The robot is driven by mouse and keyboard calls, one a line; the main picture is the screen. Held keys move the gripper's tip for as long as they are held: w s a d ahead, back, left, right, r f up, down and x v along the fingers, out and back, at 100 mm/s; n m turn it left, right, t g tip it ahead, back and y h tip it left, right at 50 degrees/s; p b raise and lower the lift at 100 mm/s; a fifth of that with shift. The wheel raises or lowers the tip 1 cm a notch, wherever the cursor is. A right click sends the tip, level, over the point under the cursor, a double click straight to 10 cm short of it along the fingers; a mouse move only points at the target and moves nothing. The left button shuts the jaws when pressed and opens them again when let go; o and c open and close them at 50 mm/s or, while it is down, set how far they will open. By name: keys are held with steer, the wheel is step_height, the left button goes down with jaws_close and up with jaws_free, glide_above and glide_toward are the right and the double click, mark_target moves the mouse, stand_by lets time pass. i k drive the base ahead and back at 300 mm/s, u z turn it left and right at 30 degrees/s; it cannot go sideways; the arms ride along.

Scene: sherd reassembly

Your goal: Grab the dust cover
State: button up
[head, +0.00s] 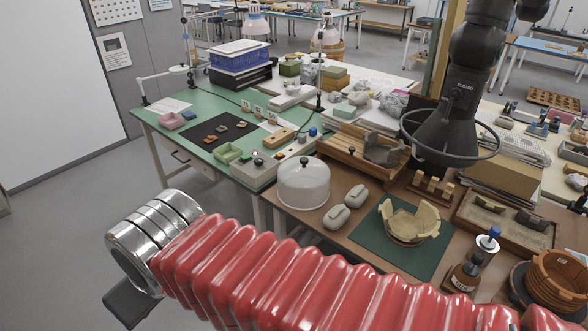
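The dust cover (303,188) is a clear, pale dome with a small black knob on top. The lower front of the dome is close above my red ribbed arm, which crosses the bottom of the picture. The arm ends in silver rings at the left, with a dark part below them. My gripper fingers do not show, and nothing of mine is seen touching the cover.
A cream broken bowl (409,222) sits on a dark green mat (374,243). A wooden rack (352,150) stands behind. A black lamp-like hood (440,135) hangs at the right. A brown bottle (463,278) is front right.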

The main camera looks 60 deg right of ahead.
mark_target(303, 182)
steer(key=z, duration=0.35)
steer(key=i, duration=0.65)
steer(key=z, duration=0.8)
steer(key=i, duration=0.55)
steer(key=z, duration=0.4)
